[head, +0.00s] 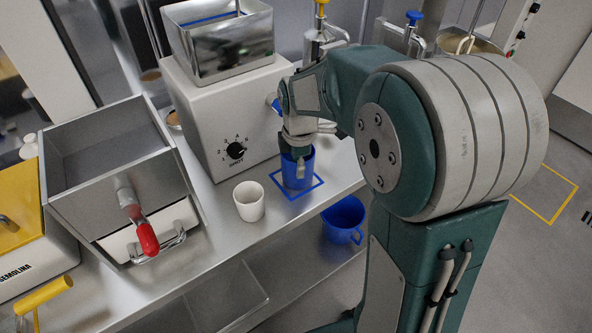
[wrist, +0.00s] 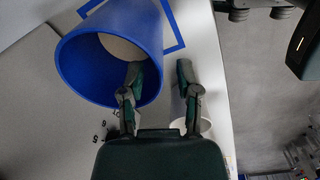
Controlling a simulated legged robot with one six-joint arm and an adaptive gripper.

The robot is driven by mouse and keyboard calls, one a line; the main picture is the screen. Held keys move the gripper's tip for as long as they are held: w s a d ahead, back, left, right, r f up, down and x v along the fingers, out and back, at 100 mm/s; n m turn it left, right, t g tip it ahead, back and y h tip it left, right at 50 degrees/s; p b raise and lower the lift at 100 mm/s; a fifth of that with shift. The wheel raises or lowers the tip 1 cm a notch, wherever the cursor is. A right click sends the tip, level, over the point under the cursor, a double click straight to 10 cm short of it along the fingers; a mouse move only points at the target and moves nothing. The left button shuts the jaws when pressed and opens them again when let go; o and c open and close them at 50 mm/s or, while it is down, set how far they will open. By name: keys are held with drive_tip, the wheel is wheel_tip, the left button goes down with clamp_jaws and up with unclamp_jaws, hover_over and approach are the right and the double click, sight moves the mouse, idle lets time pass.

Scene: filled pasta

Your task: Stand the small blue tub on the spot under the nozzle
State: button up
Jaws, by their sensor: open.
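The small blue tub (head: 297,172) stands upright on the steel counter, within a blue square outline (head: 320,181) that marks the spot. The outline also shows behind the tub in the wrist view (wrist: 174,22). My gripper (head: 298,155) is over the tub, pointing down, with its fingers open. In the wrist view, the tub (wrist: 75,72) opens toward the camera; the left finger overlaps its mouth and the right finger is outside its wall. I cannot tell whether either finger touches it. A blue-tipped nozzle (head: 276,104) on the white machine is partly hidden by my arm.
A white cup (head: 249,202) stands left of the tub, close by. The white machine (head: 222,118) with a dial is behind. A steel hopper (head: 112,160) with a red handle is at left. A blue bucket (head: 342,218) sits lower, beyond the counter's front edge.

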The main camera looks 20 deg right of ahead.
wheel_tip(320, 180, up, 9)
drive_tip(key=s+r+m+t, duration=0.2)
drive_tip(key=s+m+t, duration=0.3)
drive_tip(key=s+m, duration=1.2)
drive_tip(key=s, duration=0.3)
